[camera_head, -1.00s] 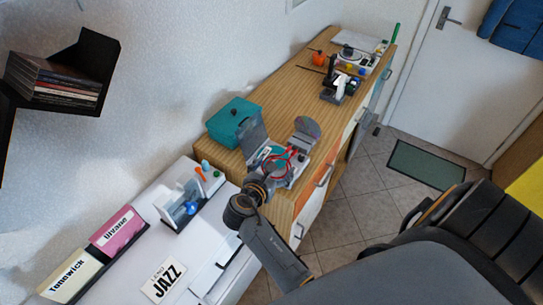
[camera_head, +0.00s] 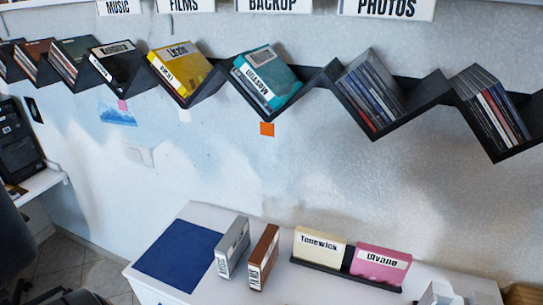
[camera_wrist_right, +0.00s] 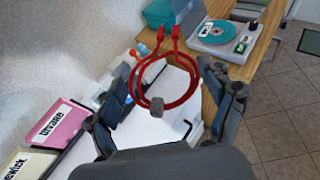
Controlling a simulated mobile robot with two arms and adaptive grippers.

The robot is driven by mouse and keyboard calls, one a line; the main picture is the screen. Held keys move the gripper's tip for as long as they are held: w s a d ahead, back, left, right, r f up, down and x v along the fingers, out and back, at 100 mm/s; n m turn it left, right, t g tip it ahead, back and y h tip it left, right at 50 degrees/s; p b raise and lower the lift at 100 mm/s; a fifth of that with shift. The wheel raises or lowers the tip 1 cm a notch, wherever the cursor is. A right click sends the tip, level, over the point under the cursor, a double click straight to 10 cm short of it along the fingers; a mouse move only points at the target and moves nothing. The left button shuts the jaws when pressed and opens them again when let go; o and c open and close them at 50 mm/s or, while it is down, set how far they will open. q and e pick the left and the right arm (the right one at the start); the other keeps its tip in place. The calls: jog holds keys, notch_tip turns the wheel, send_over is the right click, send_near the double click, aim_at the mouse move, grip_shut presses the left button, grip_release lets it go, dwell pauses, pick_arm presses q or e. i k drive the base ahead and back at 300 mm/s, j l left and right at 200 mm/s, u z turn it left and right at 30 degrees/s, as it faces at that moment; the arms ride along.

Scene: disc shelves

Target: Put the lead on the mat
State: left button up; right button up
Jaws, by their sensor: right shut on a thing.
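The lead (camera_wrist_right: 190,88) is a red looped cable with a grey block on it, seen in the right wrist view. My right gripper (camera_wrist_right: 168,92) is shut on the lead, which is held in the air over the white desktop. A dark blue mat (camera_head: 180,250) lies flat on the white desk in the head view, left of two upright boxes; it looks bare. A dark green mat (camera_wrist_right: 309,42) lies on the floor at the right edge of the wrist view. My left gripper is in neither view now.
A grey box (camera_head: 232,247) and a brown box (camera_head: 263,257) stand beside the blue mat. A black rack holds a cream box (camera_head: 318,249) and a pink box (camera_head: 380,263). A zigzag wall shelf (camera_head: 420,98) runs above. A disc player (camera_wrist_right: 222,38) sits on the wooden cabinet.

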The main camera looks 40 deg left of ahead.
aim_at(182, 251)
jog(key=j+u, duration=0.15)
jog(key=u, duration=0.25)
jog(key=k+j+u, duration=0.1)
jog(key=u, duration=0.35)
jog(key=j+u, duration=0.2)
jog(key=u, duration=0.2)
jog(key=j+u, duration=0.15)
jog(key=u, duration=0.25)
jog(key=j, duration=0.4)
jog(key=i+j, duration=0.15)
jog(key=j, duration=0.3)
